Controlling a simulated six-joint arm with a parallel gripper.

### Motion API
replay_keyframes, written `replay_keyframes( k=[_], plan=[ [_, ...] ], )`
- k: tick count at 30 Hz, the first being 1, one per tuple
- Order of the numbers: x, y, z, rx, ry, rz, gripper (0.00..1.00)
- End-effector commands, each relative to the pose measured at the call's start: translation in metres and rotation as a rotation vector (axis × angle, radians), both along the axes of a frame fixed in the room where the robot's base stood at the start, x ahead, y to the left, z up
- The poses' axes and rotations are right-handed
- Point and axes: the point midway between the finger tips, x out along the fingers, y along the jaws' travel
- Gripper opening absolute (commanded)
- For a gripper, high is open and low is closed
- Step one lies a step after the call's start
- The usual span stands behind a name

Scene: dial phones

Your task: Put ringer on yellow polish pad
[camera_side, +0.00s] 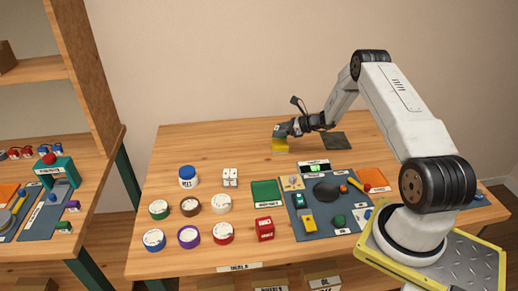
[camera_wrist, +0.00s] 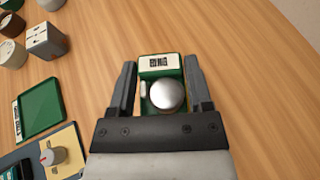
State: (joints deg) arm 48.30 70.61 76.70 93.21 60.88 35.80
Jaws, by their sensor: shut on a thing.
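The ringer (camera_wrist: 162,88) is a green block with a silver dome and a white label with a dark code. It sits between the two fingers of my gripper (camera_wrist: 160,66) in the wrist view, and the gripper is shut on it. In the side view my gripper (camera_side: 281,130) is low at the back middle of the table, directly over a yellow block-like thing (camera_side: 280,146), which looks like the yellow polish pad. I cannot tell whether the ringer touches it.
A green mat (camera_side: 267,193) and a grey mat with phone parts (camera_side: 326,220) lie nearer the front. The back left table is clear.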

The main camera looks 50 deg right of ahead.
Motion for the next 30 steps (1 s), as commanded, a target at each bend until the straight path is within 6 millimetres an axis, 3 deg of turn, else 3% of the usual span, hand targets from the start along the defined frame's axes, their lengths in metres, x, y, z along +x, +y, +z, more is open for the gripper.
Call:
replay_keyframes(
  k=[10,25,26,29,30],
  plan=[
    [0.003,-0.001,-0.030,0.000,-0.001,0.000,0.00],
    [0.003,-0.001,-0.036,0.000,-0.001,0.000,0.00],
    [0.002,-0.001,-0.037,0.000,0.000,0.000,0.68],
    [0.002,-0.001,-0.036,0.000,0.000,0.000,0.99],
    [0.002,-0.001,-0.036,0.000,0.000,0.000,1.00]
  ],
)
